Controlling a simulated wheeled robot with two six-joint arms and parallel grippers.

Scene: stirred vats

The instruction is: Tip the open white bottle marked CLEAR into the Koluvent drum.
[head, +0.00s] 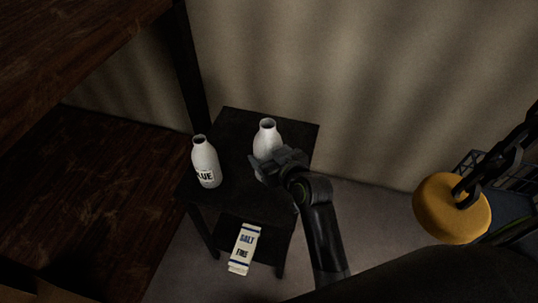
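A white bottle (267,137) with an open mouth stands upright toward the back of a small dark table (232,122). Its lower front is hidden behind my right gripper (274,164), so no marking shows on it. My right gripper is at the bottle's lower side; whether its fingers are closed on the bottle is unclear. A second open white bottle (205,161) stands upright at the table's left front, with the letters LUE showing on its label. My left gripper is not in view. I see no drum marked Koluvent.
A carton (244,249) marked SALT and FINE lies on the table's lower shelf. A dark wooden structure (85,165) with a black post is at left. A beige wall or curtain (380,80) is behind. A round yellow object (432,205) is at right, near a wire basket (518,172).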

